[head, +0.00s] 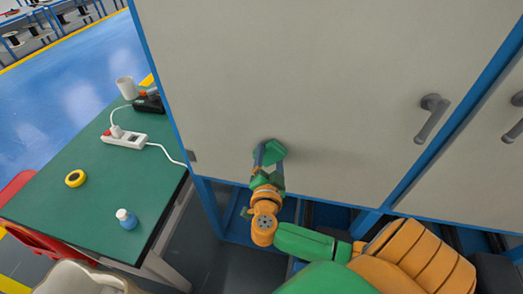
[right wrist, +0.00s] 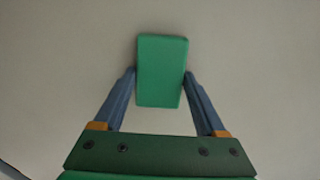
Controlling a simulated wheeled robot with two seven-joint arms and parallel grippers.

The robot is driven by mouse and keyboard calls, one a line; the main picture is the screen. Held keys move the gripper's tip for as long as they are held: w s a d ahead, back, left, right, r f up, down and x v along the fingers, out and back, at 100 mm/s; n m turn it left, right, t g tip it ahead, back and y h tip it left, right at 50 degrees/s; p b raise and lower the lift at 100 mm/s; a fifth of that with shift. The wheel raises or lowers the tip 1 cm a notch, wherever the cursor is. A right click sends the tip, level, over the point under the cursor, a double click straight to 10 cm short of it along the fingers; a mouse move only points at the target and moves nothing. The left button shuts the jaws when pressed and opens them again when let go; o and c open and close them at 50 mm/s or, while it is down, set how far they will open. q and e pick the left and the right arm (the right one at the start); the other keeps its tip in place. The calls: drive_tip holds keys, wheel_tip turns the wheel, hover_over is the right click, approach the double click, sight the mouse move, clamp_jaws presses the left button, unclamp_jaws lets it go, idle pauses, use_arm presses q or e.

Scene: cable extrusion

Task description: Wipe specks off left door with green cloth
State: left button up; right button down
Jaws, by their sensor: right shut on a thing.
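The left door (head: 300,70) is a large pale panel in a blue frame, with a grey handle (head: 431,118) at its right side. My right gripper (head: 268,158) is at the lower part of this door. It is shut on the green cloth (head: 274,151), a small block-like pad. In the right wrist view the green cloth (right wrist: 161,70) sits between the two blue-grey fingertips, against or very near the door surface (right wrist: 60,60). I cannot tell whether it touches. No specks are visible on the door in either view; the cloth hides a small patch. My left gripper is not in view.
A green-topped table (head: 100,180) at left holds a white power strip (head: 124,139), yellow tape (head: 75,178), a blue bottle (head: 127,219), a white cup (head: 126,87) and a black device (head: 150,103). A neighbouring door with a handle (head: 513,131) is at right.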

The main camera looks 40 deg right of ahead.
drive_tip(key=shift+s+d+r, duration=0.1)
drive_tip(key=shift+s+d, duration=0.35)
drive_tip(key=shift+s, duration=0.1)
drive_tip(key=shift+w+r+p, duration=0.1)
drive_tip(key=shift+p, duration=0.4)
drive_tip(key=shift+w+a, duration=0.25)
drive_tip(key=w+a, duration=0.2)
drive_tip(key=shift+w+a, duration=0.1)
drive_tip(key=shift+w, duration=0.2)
drive_tip(key=shift+s, duration=0.1)
drive_tip(key=shift+w+a+f+p+v, duration=0.15)
drive_tip(key=shift+p+v, duration=0.15)
drive_tip(key=shift+v, duration=0.65)
drive_tip(key=shift+a+f+p+v, duration=0.1)
drive_tip(key=shift+p+v, duration=0.2)
drive_tip(key=shift+v, duration=0.7)
drive_tip(key=shift+w+a+f+p+v, duration=0.15)
drive_tip(key=shift+p+v, duration=0.15)
drive_tip(key=shift+v, duration=0.65)
drive_tip(key=shift+f, duration=0.2)
